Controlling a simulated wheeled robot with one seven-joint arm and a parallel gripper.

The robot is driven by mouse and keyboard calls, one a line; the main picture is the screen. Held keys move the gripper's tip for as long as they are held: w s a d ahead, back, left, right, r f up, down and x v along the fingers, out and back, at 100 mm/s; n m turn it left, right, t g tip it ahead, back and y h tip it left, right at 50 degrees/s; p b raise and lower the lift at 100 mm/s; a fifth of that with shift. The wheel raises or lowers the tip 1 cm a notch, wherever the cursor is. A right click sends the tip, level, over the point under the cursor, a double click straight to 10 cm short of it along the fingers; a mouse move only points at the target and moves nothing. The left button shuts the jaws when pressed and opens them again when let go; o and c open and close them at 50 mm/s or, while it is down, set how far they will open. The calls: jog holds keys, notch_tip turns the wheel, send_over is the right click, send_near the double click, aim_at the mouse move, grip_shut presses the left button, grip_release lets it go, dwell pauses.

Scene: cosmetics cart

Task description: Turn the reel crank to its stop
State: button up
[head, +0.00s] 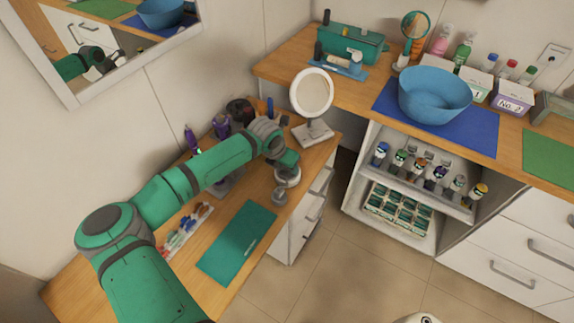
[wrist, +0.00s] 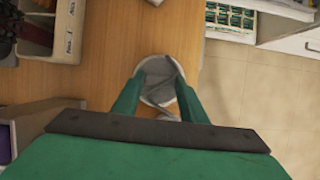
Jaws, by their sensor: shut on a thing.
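My gripper (wrist: 160,86) reaches down over the right edge area of the wooden side counter. Its two green fingers are closed around part of a round, pale grey thing, which looks like the reel (wrist: 152,96). A darker grey bar, which looks like its crank (wrist: 169,70), slants between the fingertips. In the head view my gripper (head: 287,178) is at the counter's right edge, and the wrist hides most of the reel. The crank's angle and its stop cannot be made out.
A round mirror on a stand (head: 312,92) is just behind my gripper. A green mat (head: 237,240) and a tray of small tubes (head: 184,231) lie in front. Dark bottles (head: 221,126) stand at the back. Open floor (head: 330,265) lies to the right.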

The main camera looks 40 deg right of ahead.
jog(key=shift+w+a+m+g, duration=0.1)
jog(key=shift+m+g, duration=0.3)
jog(key=shift+m, duration=0.8)
jog(key=o, duration=1)
jog(key=shift+o, duration=0.2)
jog(key=v, duration=1)
jog(key=shift+a+r, duration=0.2)
jog(key=shift+r, duration=0.2)
